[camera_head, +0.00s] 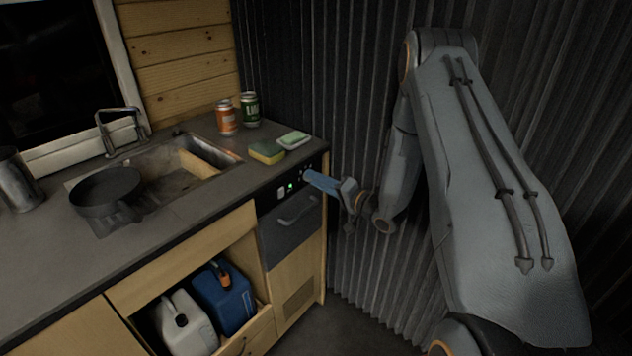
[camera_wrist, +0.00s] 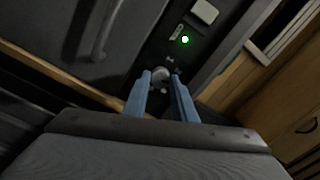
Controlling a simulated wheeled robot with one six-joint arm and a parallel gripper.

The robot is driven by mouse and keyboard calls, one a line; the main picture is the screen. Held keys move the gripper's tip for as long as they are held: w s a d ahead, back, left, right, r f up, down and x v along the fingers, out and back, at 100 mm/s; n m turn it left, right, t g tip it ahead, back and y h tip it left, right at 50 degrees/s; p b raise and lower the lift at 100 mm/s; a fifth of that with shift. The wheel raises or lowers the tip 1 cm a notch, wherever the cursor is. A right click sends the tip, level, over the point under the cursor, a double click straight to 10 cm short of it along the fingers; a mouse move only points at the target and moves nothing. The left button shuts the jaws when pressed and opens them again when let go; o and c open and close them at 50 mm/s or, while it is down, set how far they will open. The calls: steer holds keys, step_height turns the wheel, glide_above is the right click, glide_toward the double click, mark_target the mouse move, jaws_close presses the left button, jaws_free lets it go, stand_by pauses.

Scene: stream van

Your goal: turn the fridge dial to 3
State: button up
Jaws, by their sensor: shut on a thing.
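The fridge (camera_head: 290,225) is set into the counter front, with a dark panel along its top. The dial (camera_wrist: 161,74) shows in the wrist view as a small rounded grey knob on that panel, between the tips of my blue fingers. My gripper (camera_wrist: 162,78) is shut on the dial; in the head view my gripper (camera_head: 311,177) reaches the panel from the right and hides the dial. A green light (camera_wrist: 185,40) glows on the panel beside a pale switch (camera_wrist: 204,11). The dial's numbers and pointer are too small to read.
The fridge handle (camera_head: 297,208) sticks out below the panel. On the counter (camera_head: 60,245) stand a pan (camera_head: 105,187), two cans, a sponge (camera_head: 267,152) and a soap dish (camera_head: 294,139). A corrugated wall (camera_head: 350,110) stands close on the right.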

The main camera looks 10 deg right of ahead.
steer(key=shift+a+m, duration=0.1)
steer(key=shift+m, duration=1)
steer(key=o, duration=1)
steer(key=shift+o, duration=0.2)
steer(key=b+v, duration=0.1)
steer(key=v, duration=0.7)
steer(key=shift+b, duration=0.35)
steer(key=shift+w, duration=0.1)
